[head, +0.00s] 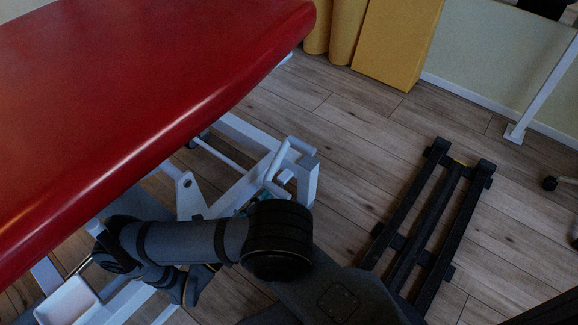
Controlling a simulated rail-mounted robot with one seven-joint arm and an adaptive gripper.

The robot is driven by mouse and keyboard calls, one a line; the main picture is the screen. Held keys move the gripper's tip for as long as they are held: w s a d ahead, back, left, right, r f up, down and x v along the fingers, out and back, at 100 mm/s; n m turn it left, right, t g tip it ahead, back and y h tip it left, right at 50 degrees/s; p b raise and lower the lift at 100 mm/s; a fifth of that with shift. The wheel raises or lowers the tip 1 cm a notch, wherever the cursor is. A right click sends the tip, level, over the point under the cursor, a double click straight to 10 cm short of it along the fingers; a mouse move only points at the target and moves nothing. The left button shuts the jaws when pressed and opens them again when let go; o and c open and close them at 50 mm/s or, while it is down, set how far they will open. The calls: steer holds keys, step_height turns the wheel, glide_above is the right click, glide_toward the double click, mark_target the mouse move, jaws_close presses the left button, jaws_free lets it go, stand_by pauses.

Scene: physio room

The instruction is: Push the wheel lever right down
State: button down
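The red padded treatment table (150,90) fills the upper left, on a white metal frame (240,130). At the frame's near right corner a short white bar (277,160) slants upward; it looks like the wheel lever, but I cannot be sure. A small teal part shows just below it, partly behind my arm. The wheels by this corner are hidden. My arm crosses in front of the frame and folds back beneath the table edge. My gripper (196,287) is low at the frame, left of and nearer than that bar. It is dark and partly hidden, so its opening is unclear.
A black slatted rail-like base (432,225) lies on the wooden floor at right. Yellow padded blocks (398,40) stand by the wall. A white post (545,90) stands at far right. A white tray-like part (65,302) is at lower left. Floor between table and black base is clear.

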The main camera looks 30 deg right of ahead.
steer(key=shift+d+r, duration=0.1)
steer(key=shift+r, duration=0.05)
steer(key=b, duration=0.5)
glide_toward(302, 150)
steer(key=w+f+x, duration=0.1)
steer(key=x, duration=0.5)
steer(key=shift+d, duration=0.4)
steer(key=shift+d, duration=0.1)
